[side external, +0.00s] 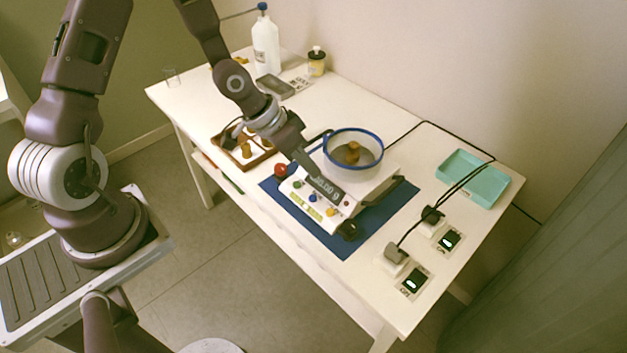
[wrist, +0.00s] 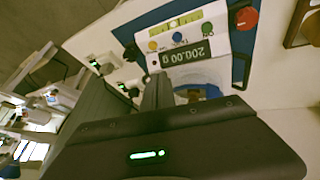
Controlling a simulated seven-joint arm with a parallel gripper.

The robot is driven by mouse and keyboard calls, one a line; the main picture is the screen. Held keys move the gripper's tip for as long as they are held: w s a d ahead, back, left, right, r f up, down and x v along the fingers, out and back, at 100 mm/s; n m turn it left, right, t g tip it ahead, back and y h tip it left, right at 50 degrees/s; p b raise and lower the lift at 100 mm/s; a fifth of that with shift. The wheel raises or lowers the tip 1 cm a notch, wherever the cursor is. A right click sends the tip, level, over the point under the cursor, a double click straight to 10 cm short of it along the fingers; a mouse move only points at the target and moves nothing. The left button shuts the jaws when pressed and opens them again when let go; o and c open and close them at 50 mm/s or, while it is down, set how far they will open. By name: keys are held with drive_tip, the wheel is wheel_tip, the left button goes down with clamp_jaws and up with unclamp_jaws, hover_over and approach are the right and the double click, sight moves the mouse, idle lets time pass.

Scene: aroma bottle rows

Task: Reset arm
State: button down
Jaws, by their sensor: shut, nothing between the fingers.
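My gripper (side external: 310,165) is shut and empty, pointing down just left of the blue-rimmed bowl (side external: 368,134) and over the back of the scale's display. In the wrist view its dark fingers (wrist: 158,92) show beside the display. The bowl rests on the white scale (side external: 370,181) and holds a brown-topped object (side external: 351,153).
A wooden tray (side external: 262,166) with brown-topped bottles lies left of the scale, near a red knob (side external: 281,170). A blue mat (side external: 345,243) lies under the scale. A teal tray (side external: 473,178), corded plugs, a white bottle (side external: 266,45) and a dark jar (side external: 316,63) stand around.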

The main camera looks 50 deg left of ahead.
drive_tip(key=s+a+r+y, duration=0.2)
drive_tip(key=s+r, duration=0.1)
drive_tip(key=r, duration=0.4)
drive_tip(key=s+a+r+y, duration=0.3)
drive_tip(key=r, duration=0.5)
drive_tip(key=s+d+r+n, duration=0.1)
drive_tip(key=s+r, duration=0.3)
drive_tip(key=s, duration=0.4)
drive_tip(key=s+d+r+n+t+h, duration=0.1)
drive_tip(key=s+d+r, duration=0.1)
drive_tip(key=s+r, duration=0.3)
drive_tip(key=s, duration=0.3)
drive_tip(key=shift+d, duration=0.35)
